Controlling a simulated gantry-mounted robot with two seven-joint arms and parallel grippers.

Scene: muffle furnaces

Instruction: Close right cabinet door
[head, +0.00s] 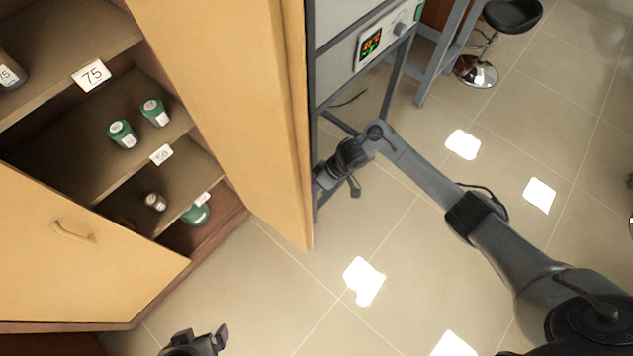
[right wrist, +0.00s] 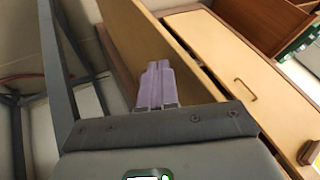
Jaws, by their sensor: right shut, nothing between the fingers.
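The right cabinet door (head: 225,90) is a tall tan panel that stands open, swung out from the cabinet (head: 60,55). My right gripper (head: 321,180) is at the outer side of this door, near its free edge. In the right wrist view its pale purple fingers (right wrist: 156,84) are together and empty, close to the door panel (right wrist: 165,45). I cannot tell whether they touch it. My left gripper (head: 205,343) shows only in part at the bottom edge of the head view, below the cabinet, and its jaws are unclear.
Shelves hold several green-capped bottles (head: 122,134) and number cards (head: 94,75). Another tan door with a handle (head: 74,232) covers the lower left. A metal frame with a furnace panel (head: 385,35) stands right beside the open door. A black stool (head: 512,15) is farther back. The tiled floor (head: 420,270) is clear.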

